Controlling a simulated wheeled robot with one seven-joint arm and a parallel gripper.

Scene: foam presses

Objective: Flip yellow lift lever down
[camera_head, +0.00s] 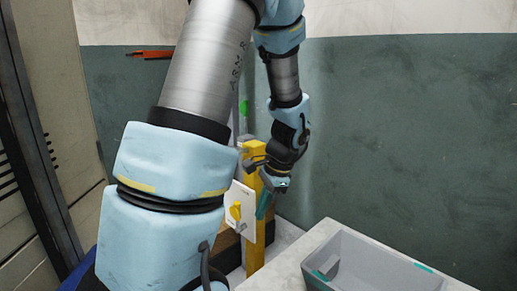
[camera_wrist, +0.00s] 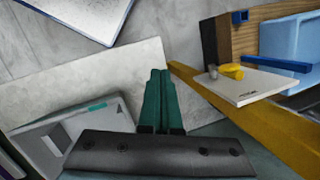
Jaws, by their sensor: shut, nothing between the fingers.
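The yellow lever (camera_head: 236,211) sits on a white plate (camera_head: 244,225) fixed beside a yellow post (camera_head: 256,240). In the wrist view the lever (camera_wrist: 232,71) stands out from the white plate (camera_wrist: 255,88), next to a small grey knob (camera_wrist: 212,71), at the upper right. My gripper (camera_head: 265,205) is just to the right of the lever and the post in the head view. In the wrist view my gripper (camera_wrist: 160,78) has its green fingers together, empty, and apart from the lever. I cannot tell how far the lever is turned.
A grey bin (camera_head: 375,262) with teal marks stands on a pale surface (camera_head: 300,258) at the lower right. A green wall (camera_head: 410,120) is behind. The yellow post (camera_wrist: 265,125) runs close to the right of my fingers in the wrist view.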

